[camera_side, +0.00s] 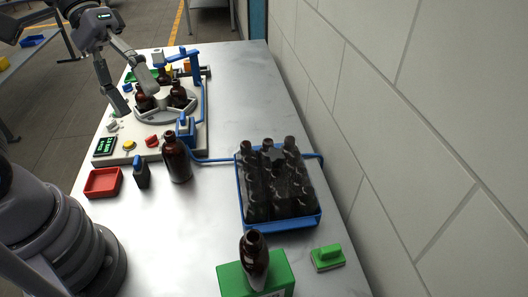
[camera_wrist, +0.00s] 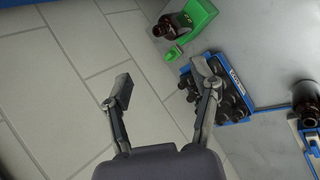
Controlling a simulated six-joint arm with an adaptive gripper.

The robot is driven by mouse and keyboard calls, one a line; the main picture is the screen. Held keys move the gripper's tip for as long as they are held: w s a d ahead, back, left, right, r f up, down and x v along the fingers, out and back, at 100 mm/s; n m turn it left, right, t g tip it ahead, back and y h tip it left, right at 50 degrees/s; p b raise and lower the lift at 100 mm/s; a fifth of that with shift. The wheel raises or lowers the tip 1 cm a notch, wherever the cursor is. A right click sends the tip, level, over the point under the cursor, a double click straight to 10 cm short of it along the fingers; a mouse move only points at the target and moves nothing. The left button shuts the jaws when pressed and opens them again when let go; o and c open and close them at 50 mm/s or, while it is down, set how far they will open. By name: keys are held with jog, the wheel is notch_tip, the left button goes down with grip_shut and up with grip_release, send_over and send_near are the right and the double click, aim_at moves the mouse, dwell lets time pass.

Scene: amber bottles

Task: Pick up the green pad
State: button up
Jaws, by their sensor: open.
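In the side view, my gripper (camera_side: 135,98) hangs at the upper left, in front of the machine and far from the pad. Nothing covers the pad in either view.
A blue crate (camera_side: 281,224) of dark bottles stands behind the pad. A brown bottle (camera_side: 255,258) stands on the green block (camera_side: 230,281) to its left. Another bottle (camera_side: 177,160), a red tray (camera_side: 103,183) and a machine (camera_side: 125,130) are left. A wall (camera_side: 400,130) borders the table.

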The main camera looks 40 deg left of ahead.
jog(key=w+d+f+n+g+h, duration=0.1)
jog(key=w+d+f+n+h, duration=0.15)
jog(key=d, duration=0.35)
jog(key=w+d+f+n+g+h, duration=0.1)
jog(key=w+d+n+h, duration=0.25)
jog(key=d, duration=0.35)
jog(key=n+t, duration=0.6)
jog(key=n, duration=0.5)
send_over(328, 247)
jog(key=s+a, duration=0.3)
notch_tip(328, 247, down, 14)
jog(key=f+n+t, duration=0.1)
jog(key=f, duration=0.4)
jog(key=f+n+y, duration=0.1)
jog(key=f, duration=0.4)
jog(key=w+f+n+t, duration=0.1)
jog(key=f, duration=0.3)
jog(key=shift+w+a+f+n+t+y, duration=0.1)
jog(key=shift+a+f+n+t+y, duration=0.2)
jog(key=shift+f, duration=0.7)
jog(key=x, duration=0.5)
jog(key=shift+f, duration=0.1)
grip_shut()
